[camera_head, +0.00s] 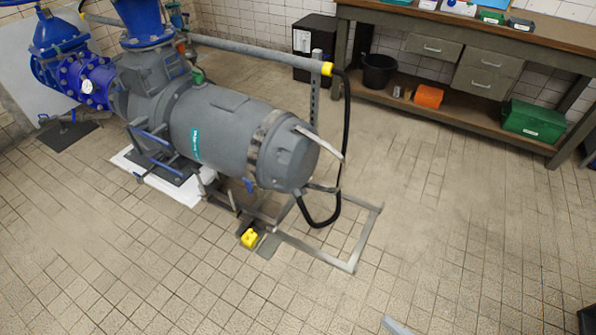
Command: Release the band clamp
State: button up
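A large grey motor (215,125) lies on its side in the middle of the camera_head view. A lighter, worn band (258,143) wraps around it near its right end; I take this for the band clamp. It sits against the casing, and I cannot make out a latch or whether it is fastened. A pale bar (320,141) sticks out by the motor's right end cap; I cannot tell whether it belongs to the band. My gripper cannot be made out in this view.
A workbench (470,40) stands at the back right.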

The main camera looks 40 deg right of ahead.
aim_at(248, 181)
jog(key=z, duration=0.25)
jog(key=i+j, duration=0.4)
jog(key=i+j+u, duration=0.15)
jog(key=i+j, duration=0.2)
jog(key=i, duration=0.2)
jog(key=i+j, duration=0.35)
jog(key=i+j+u, duration=0.15)
jog(key=i+j, duration=0.2)
jog(key=i, duration=0.25)
